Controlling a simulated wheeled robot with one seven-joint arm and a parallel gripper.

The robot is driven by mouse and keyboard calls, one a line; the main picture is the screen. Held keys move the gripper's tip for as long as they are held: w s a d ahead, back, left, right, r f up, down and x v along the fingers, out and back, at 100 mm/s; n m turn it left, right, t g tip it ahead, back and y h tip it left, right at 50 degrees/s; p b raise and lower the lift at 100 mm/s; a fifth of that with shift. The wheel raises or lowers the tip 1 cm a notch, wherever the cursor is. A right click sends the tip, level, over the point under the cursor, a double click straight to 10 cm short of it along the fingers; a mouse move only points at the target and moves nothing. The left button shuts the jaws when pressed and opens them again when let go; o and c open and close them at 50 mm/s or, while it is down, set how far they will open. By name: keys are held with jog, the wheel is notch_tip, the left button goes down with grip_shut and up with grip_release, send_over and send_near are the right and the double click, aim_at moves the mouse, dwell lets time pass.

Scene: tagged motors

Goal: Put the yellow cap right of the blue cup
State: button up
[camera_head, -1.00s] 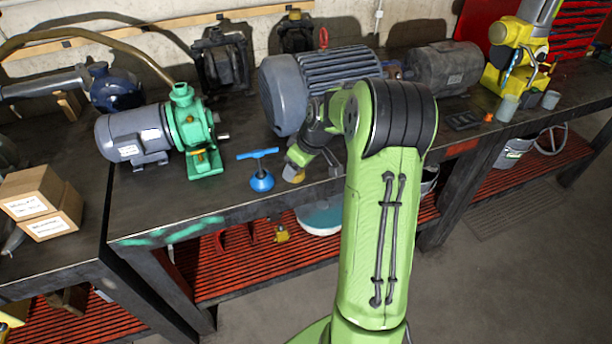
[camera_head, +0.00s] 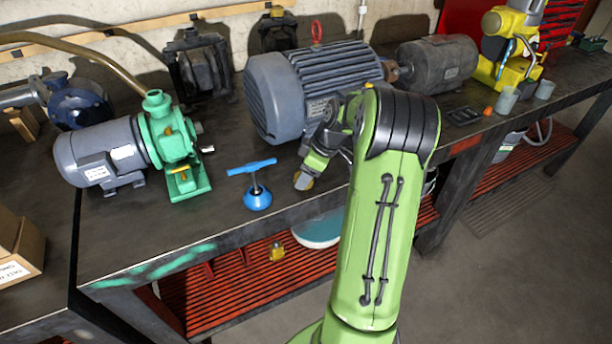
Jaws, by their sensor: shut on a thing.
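The blue cup (camera_head: 258,199), a round blue base with a blue T-shaped handle on top, stands upright on the dark workbench near its front edge. My gripper (camera_head: 304,181) is right of it, low over the bench and pointing down, partly hidden by my green arm. It is shut on the yellow cap (camera_head: 309,184), of which only a small orange-yellow part shows between the grey fingers. Cap and cup are apart, with a short gap of bench between them. I cannot tell whether the cap touches the bench.
A green pump with a grey motor (camera_head: 100,152) stands left of the cup. A large blue-grey motor (camera_head: 300,92) stands close behind my gripper. The bench's front edge (camera_head: 225,232) is near. Grey cups (camera_head: 507,100) and a yellow machine (camera_head: 508,50) are far right.

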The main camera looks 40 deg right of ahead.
jog(key=shift+f, duration=0.1)
jog(key=o, duration=1)
